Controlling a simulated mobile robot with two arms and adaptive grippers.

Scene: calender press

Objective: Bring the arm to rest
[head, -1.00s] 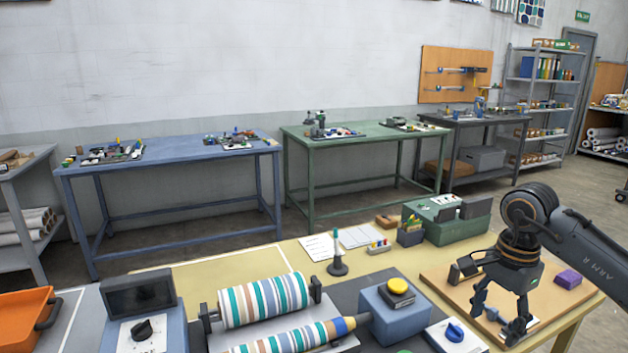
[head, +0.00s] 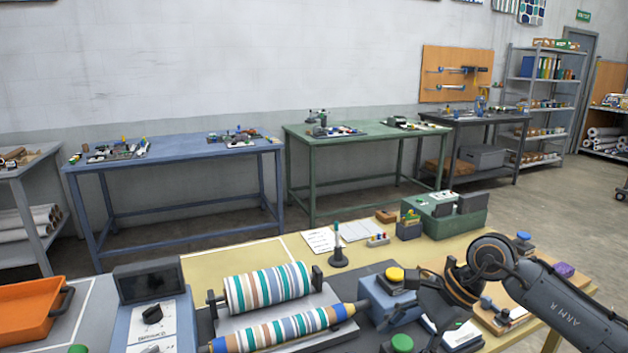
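My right arm (head: 560,295), marked "ARM R", reaches in from the right edge of the head view. Its wrist bends down, and the dark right gripper (head: 440,302) hangs beside the grey-blue box with the yellow button (head: 393,278). Its fingers are seen at a poor angle against dark surfaces, so their opening is unclear. I see nothing held in it. My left arm and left gripper are out of view. The calender press has two striped rollers (head: 268,288), one behind the other, left of the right gripper.
A control box with a screen (head: 149,280) stands left of the rollers, with an orange tray (head: 28,310) beyond. A green knob (head: 402,343) is near the gripper. A dark upright stand (head: 338,257) and a green organiser (head: 455,222) stand further back on the yellow tabletop (head: 225,268).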

